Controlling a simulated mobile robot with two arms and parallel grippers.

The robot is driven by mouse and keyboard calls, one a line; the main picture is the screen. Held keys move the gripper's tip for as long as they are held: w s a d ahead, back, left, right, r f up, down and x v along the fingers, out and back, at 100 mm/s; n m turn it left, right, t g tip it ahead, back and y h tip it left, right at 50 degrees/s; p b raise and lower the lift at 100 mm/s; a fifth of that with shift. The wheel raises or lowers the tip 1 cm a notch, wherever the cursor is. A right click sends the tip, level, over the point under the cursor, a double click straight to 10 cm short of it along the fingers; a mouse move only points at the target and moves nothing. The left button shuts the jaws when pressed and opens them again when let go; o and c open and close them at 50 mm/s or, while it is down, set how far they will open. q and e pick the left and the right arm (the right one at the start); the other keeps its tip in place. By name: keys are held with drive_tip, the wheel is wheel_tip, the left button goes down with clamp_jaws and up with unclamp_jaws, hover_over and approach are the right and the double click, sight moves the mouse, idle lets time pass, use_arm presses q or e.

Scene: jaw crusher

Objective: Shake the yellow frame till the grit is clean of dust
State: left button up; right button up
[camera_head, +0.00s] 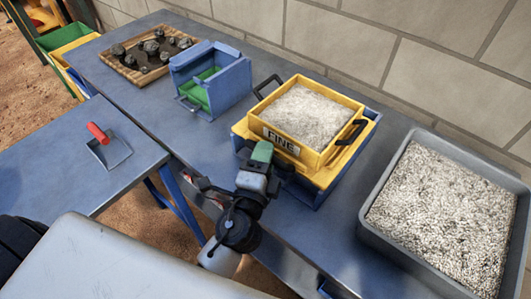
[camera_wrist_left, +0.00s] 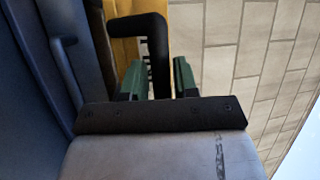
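The yellow frame (camera_head: 328,159), heaped with pale grit (camera_head: 305,114), sits level on a yellow-topped blue stand (camera_head: 318,197). Its front carries a FINE label (camera_head: 281,142). Black handles stick out at its left (camera_head: 264,87) and right (camera_head: 353,130). My left gripper (camera_head: 262,152) is low in front of the frame, near the label. In the left wrist view its green fingers (camera_wrist_left: 158,80) are open. A black handle (camera_wrist_left: 156,35) shows beyond and between them; I see no grip on it. My right gripper is out of view.
A grey tray of coarser pale grit (camera_head: 377,222) is at right. A blue box with green inside (camera_head: 226,82) and a wooden tray of dark rocks (camera_head: 133,75) are at left. A red-handled scoop (camera_head: 108,147) lies on the nearer table. A block wall (camera_head: 330,38) stands behind.

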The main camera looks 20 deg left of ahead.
use_arm(q)
drive_tip(key=shift+s, duration=0.1)
drive_tip(key=s+f+b, duration=0.1)
drive_tip(key=s+b, duration=0.5)
drive_tip(key=s, duration=0.4)
drive_tip(key=shift+s+d+f, duration=0.25)
drive_tip(key=shift+d+f, duration=0.05)
drive_tip(key=shift+f, duration=0.1)
drive_tip(key=shift+o, duration=0.3)
